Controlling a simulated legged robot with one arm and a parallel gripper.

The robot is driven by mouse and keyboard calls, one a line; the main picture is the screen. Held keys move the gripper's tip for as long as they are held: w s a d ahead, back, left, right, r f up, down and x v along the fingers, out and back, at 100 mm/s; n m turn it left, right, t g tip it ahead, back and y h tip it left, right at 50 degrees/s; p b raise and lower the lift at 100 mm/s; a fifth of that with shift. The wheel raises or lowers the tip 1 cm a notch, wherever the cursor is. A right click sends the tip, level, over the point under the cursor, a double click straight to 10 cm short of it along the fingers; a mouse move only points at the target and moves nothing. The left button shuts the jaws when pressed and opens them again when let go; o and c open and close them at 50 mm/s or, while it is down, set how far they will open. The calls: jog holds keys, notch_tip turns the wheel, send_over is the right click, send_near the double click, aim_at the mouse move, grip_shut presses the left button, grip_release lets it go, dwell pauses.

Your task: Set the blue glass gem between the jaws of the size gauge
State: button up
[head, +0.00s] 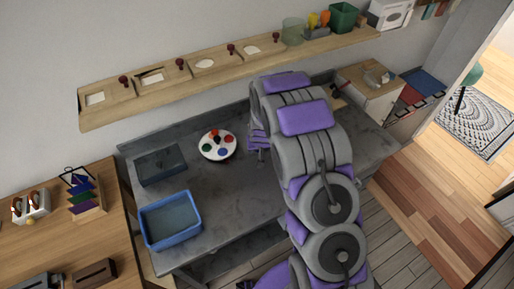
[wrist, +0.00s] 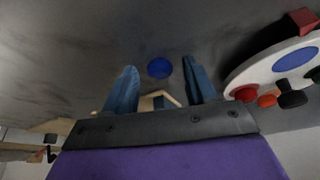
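In the wrist view, a round blue disc that looks like the blue glass gem (wrist: 159,68) shows between the two blue fingers of my gripper (wrist: 160,63). The fingers are spread, with a visible gap on each side of the gem. It appears to lie on the grey bench top; its distance from the fingertips is hard to judge. A pale wooden edge (wrist: 172,97) shows between the fingers, partly hidden by my gripper; I cannot tell whether it is the size gauge. In the head view, my arm hides the gem and most of my gripper.
A white round palette (head: 205,155) with coloured pieces lies left of my arm; in the wrist view it is close at right (wrist: 250,77). A blue bin (head: 152,240) and a dark tray (head: 160,170) stand on the bench's left. A wooden shelf (head: 220,66) runs along the wall behind.

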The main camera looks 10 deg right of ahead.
jog(key=shift+d, duration=0.3)
jog(key=shift+a, duration=0.1)
